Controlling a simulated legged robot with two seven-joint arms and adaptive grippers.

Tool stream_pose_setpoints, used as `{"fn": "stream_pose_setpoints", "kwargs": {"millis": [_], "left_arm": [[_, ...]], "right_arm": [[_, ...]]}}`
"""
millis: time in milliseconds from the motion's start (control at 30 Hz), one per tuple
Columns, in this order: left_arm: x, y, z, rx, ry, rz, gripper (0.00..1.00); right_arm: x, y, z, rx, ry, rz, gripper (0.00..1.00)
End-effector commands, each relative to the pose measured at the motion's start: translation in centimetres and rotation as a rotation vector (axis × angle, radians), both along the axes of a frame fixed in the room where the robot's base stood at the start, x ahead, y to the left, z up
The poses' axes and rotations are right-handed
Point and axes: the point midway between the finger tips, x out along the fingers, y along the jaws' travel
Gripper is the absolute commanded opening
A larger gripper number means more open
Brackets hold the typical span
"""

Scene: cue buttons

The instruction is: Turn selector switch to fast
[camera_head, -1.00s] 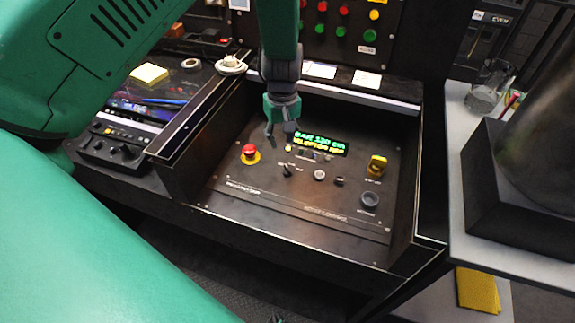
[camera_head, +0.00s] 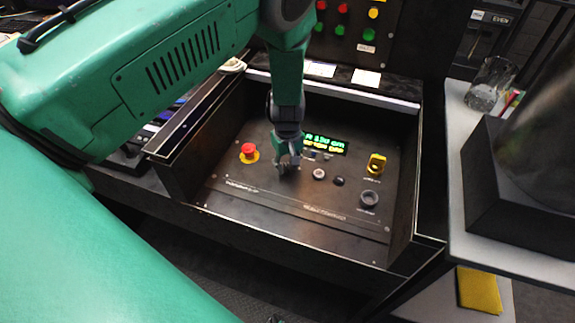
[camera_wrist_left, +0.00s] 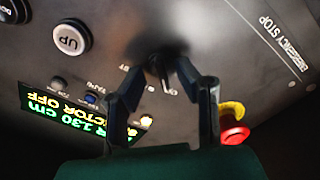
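The selector switch (camera_wrist_left: 158,70) is a small dark knob on the sloped black panel (camera_head: 240,185); it is blurred in the left wrist view. My left gripper (camera_head: 287,170) reaches down over it and hides it in the head view. In the left wrist view the two fingers (camera_wrist_left: 163,72) are apart, one on each side of the knob; I cannot tell whether they touch it. The lit display (camera_head: 325,144) also shows in the left wrist view (camera_wrist_left: 70,108), where its second line ends in "OFF". My right gripper is not in view.
A red emergency stop (camera_head: 248,150) sits left of the gripper. A white UP button (camera_head: 319,174), a dark button (camera_head: 339,181), a yellow switch (camera_head: 376,163) and a round dark knob (camera_head: 369,199) lie to the right. Raised side walls (camera_head: 403,225) border the panel.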

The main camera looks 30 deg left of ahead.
Motion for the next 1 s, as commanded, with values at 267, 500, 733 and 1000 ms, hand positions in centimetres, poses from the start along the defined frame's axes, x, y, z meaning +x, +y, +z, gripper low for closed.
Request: {"fn": "stream_pose_setpoints", "kwargs": {"millis": [267, 500, 733, 1000], "left_arm": [[-0.01, 0.12, -0.34, -0.001, 0.001, 0.0, 0.28], [0.02, 0.13, -0.33, -0.001, -0.001, 0.0, 0.0], [0.08, 0.17, -0.32, 0.0, -0.001, -0.013, 0.0], [0.09, 0.13, -0.29, -0.001, -0.002, -0.124, 0.0]], "right_arm": [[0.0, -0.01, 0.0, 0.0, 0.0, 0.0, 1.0], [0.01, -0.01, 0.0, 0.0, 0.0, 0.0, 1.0], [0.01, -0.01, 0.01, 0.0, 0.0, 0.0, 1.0], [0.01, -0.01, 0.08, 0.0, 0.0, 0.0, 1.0]]}}
